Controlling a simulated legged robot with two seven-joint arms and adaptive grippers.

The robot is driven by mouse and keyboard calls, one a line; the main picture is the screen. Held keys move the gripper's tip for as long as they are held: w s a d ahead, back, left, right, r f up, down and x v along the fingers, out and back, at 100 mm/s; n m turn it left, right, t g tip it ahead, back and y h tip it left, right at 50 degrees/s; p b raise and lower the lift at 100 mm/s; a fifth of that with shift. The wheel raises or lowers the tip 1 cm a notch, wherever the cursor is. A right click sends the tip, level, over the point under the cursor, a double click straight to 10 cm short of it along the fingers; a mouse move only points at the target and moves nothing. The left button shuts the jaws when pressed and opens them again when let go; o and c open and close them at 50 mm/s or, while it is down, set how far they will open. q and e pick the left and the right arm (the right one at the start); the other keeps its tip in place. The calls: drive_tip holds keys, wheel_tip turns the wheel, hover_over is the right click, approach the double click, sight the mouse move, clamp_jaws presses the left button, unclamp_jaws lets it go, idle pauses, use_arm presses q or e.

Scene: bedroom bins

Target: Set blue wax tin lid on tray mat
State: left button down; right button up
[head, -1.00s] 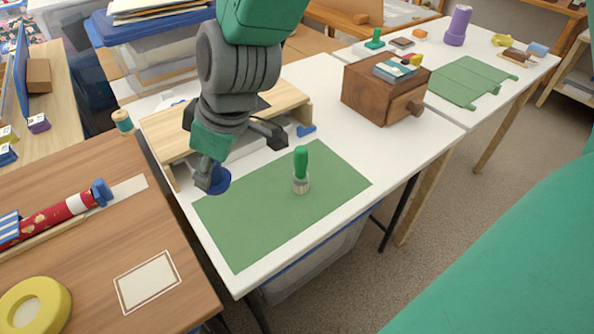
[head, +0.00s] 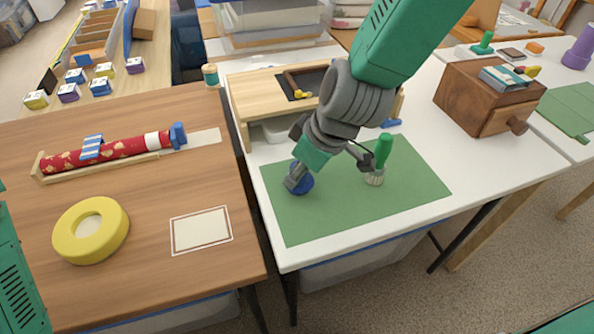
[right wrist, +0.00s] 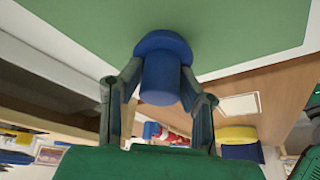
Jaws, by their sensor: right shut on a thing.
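The blue wax tin lid (head: 306,184) has a wide disc and a round knob. My right gripper (head: 297,178) is shut on it. In the right wrist view the lid (right wrist: 160,76) shows its knob between the two fingers (right wrist: 160,88), with the disc on the far side towards the green mat. The green mat (head: 330,215) lies on the white table; the lid appears over its left part, and I cannot tell whether it touches. A pale bordered rectangle (head: 201,230) lies on the brown table; I cannot tell which is the tray mat. My left gripper is not in view.
A green-handled brush (head: 383,152) stands on the mat, right of the lid. A wooden riser (head: 262,95) is behind. A yellow ring-shaped tin (head: 76,248) and a red roll (head: 105,150) lie on the brown table. A wooden box (head: 470,98) stands right. The mat's front is clear.

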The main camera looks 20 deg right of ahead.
drive_tip(key=shift+d, duration=0.3)
drive_tip(key=o, duration=0.7)
drive_tip(key=shift+s+d+f, duration=0.1)
drive_tip(key=shift+d+f, duration=0.05)
drive_tip(key=shift+d, duration=0.1)
drive_tip(key=o, duration=0.4)
drive_tip(key=shift+d, duration=0.25)
drive_tip(key=shift+a+r, duration=0.2)
drive_tip(key=shift+a, duration=0.3)
use_arm(q)
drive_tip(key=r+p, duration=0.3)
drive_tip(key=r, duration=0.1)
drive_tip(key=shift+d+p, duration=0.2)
drive_tip(key=shift+p, duration=0.2)
use_arm(e)
drive_tip(key=v, duration=1.2)
